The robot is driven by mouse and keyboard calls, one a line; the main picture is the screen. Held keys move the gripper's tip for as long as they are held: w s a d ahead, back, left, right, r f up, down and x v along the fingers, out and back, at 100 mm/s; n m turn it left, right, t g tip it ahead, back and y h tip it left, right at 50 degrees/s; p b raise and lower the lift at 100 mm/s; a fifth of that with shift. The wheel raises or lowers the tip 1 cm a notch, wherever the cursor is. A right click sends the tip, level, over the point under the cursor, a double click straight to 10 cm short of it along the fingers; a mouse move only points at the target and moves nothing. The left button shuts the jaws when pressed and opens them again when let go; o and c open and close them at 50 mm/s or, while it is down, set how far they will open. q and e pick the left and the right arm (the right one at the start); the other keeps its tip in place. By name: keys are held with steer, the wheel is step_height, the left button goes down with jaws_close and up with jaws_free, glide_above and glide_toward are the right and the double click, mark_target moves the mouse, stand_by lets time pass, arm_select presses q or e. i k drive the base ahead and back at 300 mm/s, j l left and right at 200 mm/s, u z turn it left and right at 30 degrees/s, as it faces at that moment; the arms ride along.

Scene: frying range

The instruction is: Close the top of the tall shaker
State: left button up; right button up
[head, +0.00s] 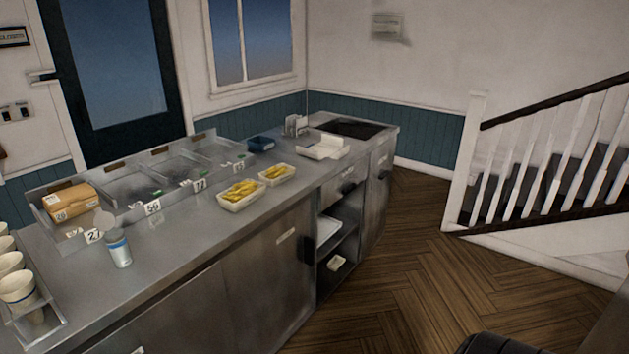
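The tall shaker (120,252) stands upright on the steel counter at the left, close to the front of the divided bins. It is a small pale cylinder with a blue band near its top. A round grey lid (105,221) stands raised above its upper left rim, so the top looks open. Neither of my grippers is in view.
The steel counter (190,250) holds stacked cups (17,287) at the left, a cardboard box (70,201) in the bins, two trays of fries (241,194) and a white container (322,147). Counter right of the shaker is clear. Open wooden floor (430,270) lies right.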

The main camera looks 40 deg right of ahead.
mark_target(104, 221)
steer(key=l+z, duration=0.25)
steer(key=l, duration=0.25)
steer(key=i+l+z, duration=0.2)
steer(key=l, duration=0.25)
steer(key=l+z, duration=0.25)
steer(key=l, duration=0.25)
steer(key=i+j+u, duration=0.15)
steer(key=i+j, duration=0.15)
steer(key=j, duration=0.3)
steer(key=i+j+u, duration=0.2)
steer(key=i+j, duration=0.15)
steer(key=j, duration=0.15)
steer(key=i+j+u, duration=0.15)
steer(key=i+j, duration=0.25)
steer(key=j, duration=0.1)
